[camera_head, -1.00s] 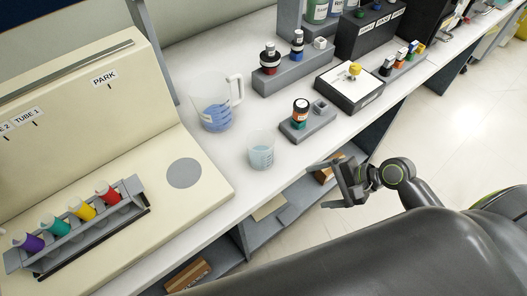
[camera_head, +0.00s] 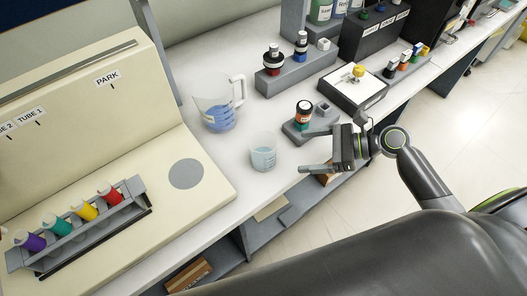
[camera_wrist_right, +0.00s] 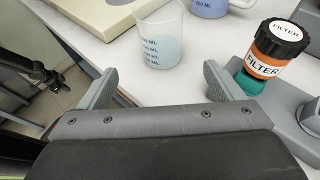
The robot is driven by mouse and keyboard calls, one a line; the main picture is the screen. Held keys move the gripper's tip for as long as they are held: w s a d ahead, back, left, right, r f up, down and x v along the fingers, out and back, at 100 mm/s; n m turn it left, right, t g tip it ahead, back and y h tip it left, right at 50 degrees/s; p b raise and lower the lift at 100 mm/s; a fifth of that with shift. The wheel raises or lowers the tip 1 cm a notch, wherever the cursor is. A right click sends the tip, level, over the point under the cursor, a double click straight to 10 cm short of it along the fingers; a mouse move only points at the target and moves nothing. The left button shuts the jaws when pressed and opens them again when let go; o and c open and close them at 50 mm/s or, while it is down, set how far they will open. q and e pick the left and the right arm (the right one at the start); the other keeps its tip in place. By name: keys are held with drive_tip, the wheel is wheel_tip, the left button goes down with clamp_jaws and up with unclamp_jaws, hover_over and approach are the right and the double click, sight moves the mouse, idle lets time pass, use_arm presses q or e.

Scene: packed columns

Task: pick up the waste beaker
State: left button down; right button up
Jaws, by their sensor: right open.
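A small clear beaker (camera_head: 264,152) with pale blue liquid stands upright on the white bench near its front edge. It also shows in the right wrist view (camera_wrist_right: 160,38), ahead of the fingertips and between their lines. A larger handled jug (camera_head: 218,103) with darker blue liquid stands behind it; its lower part shows in the wrist view (camera_wrist_right: 208,8). I cannot read which is labelled waste. My right gripper (camera_head: 313,152) is open and empty at the bench's front edge, to the right of the small beaker and apart from it. My left gripper is out of view.
A grey holder (camera_head: 296,134) with an orange, black-capped FILTER bottle (camera_wrist_right: 266,52) stands close to my right gripper. A cream machine (camera_head: 150,165) with a tube rack (camera_head: 85,228) fills the left. The bench between beaker and machine is clear.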

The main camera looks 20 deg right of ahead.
sight(263, 153)
drive_tip(key=x, duration=0.7)
drive_tip(key=shift+w+a, duration=0.1)
drive_tip(key=shift+a, duration=0.05)
drive_tip(key=x, duration=0.4)
drive_tip(key=shift+w+a+r+p, duration=0.15)
drive_tip(key=shift+p, duration=0.25)
drive_tip(key=shift+w+a+f, duration=0.25)
drive_tip(key=shift+a+f, duration=0.05)
drive_tip(key=shift+a, duration=0.2)
drive_tip(key=shift+c, duration=0.4)
drive_tip(key=c, duration=1)
drive_tip(key=shift+r, duration=0.1)
